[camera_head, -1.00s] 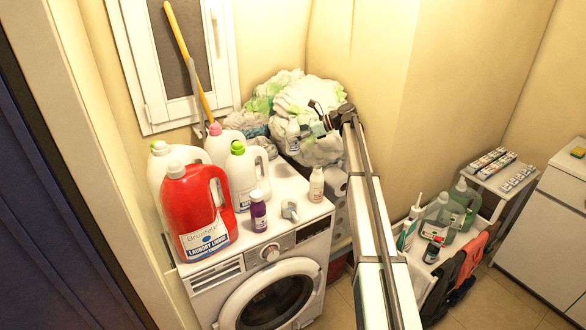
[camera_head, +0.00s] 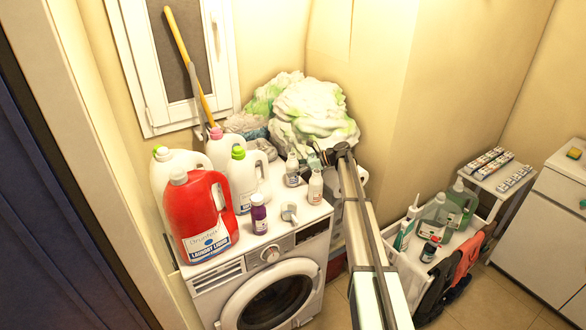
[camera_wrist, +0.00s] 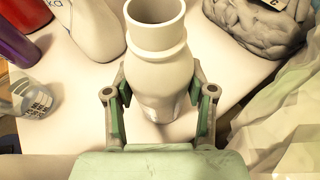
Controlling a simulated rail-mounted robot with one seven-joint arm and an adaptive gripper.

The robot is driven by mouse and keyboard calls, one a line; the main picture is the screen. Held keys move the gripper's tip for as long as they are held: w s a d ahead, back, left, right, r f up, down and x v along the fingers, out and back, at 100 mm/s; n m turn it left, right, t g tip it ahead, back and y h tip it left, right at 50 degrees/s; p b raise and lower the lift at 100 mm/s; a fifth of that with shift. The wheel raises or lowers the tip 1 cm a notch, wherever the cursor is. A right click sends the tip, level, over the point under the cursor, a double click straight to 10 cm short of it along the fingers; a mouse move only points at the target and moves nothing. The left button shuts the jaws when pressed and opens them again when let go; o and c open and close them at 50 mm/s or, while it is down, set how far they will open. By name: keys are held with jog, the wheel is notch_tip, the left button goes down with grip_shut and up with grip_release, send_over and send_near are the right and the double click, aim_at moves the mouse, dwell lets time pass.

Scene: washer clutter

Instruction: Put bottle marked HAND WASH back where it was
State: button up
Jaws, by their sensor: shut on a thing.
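A small white bottle (camera_head: 292,172) is between the fingers of my gripper (camera_wrist: 160,98), shown large in the wrist view (camera_wrist: 158,62). My gripper is shut on it and also shows in the head view (camera_head: 313,160). The bottle looks upright, over the back right of the white washing machine top (camera_head: 262,216). I cannot tell whether its base touches the top. Its label faces away in the wrist view and is too small to read in the head view. A second small white bottle (camera_head: 315,187) stands just in front, near the machine's right edge.
A purple bottle (camera_head: 258,214), a measuring cup (camera_head: 289,212), a red laundry jug (camera_head: 200,215) and several white jugs stand to the left. A clothes pile (camera_head: 308,115) lies behind. A cart (camera_head: 409,262) with bottles is on the right.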

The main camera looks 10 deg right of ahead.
jog(key=shift+f, duration=0.1)
jog(key=o, duration=1.3)
jog(key=shift+o, duration=0.2)
jog(key=b+v, duration=0.4)
jog(key=v, duration=0.8)
